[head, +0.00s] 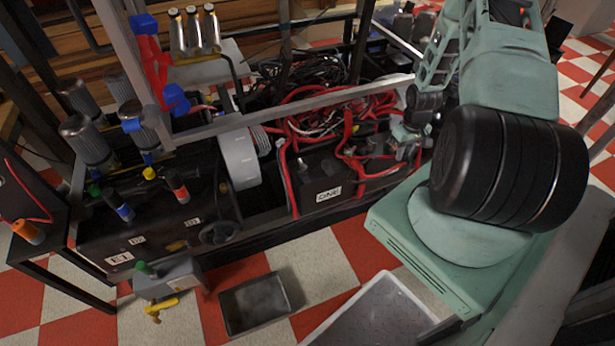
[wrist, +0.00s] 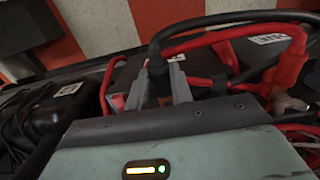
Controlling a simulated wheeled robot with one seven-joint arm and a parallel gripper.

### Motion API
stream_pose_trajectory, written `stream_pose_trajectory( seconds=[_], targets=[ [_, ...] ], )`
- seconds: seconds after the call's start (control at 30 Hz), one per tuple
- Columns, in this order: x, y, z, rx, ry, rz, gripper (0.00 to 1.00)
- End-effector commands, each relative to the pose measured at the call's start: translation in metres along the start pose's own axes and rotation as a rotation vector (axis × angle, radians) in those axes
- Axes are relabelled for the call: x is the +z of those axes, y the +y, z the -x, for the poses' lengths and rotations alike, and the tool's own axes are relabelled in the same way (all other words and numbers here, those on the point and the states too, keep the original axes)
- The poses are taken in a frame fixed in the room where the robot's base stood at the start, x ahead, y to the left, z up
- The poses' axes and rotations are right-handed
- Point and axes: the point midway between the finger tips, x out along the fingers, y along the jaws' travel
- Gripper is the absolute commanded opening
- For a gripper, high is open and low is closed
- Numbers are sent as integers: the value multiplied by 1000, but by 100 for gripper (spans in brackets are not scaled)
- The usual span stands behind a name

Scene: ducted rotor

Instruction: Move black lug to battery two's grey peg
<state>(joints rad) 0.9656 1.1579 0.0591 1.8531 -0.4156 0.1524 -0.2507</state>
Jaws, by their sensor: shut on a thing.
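My gripper (wrist: 160,76) is shut on the black lug (wrist: 157,68) in the wrist view, with one grey finger on each side. A thick black cable (wrist: 205,20) rises from the lug and arcs to the right. In the head view my gripper (head: 408,138) is at the right end of the battery bay, partly lost among red cables; the lug cannot be made out there. A black battery (head: 325,178) with a white label, apparently "ONE", stands left of it. Battery two and its grey peg cannot be picked out with certainty.
Red cables (head: 318,98) loop over the batteries, and a metal rail (head: 290,108) crosses above the bay. In the wrist view red cables (wrist: 285,65) crowd the right side close to my fingers. A grey tray (head: 255,303) lies on the checked floor.

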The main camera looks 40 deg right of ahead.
Motion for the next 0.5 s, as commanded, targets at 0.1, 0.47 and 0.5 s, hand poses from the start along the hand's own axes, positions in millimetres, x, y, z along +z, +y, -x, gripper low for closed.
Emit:
stream_pose_trajectory(
  seconds=[0.1,0.47,0.5],
  targets=[
    [-3,0,0,0,-1,1,0],
    [-12,0,0,0,0,0,0],
    [-12,0,0,0,0,0,0]
  ],
)
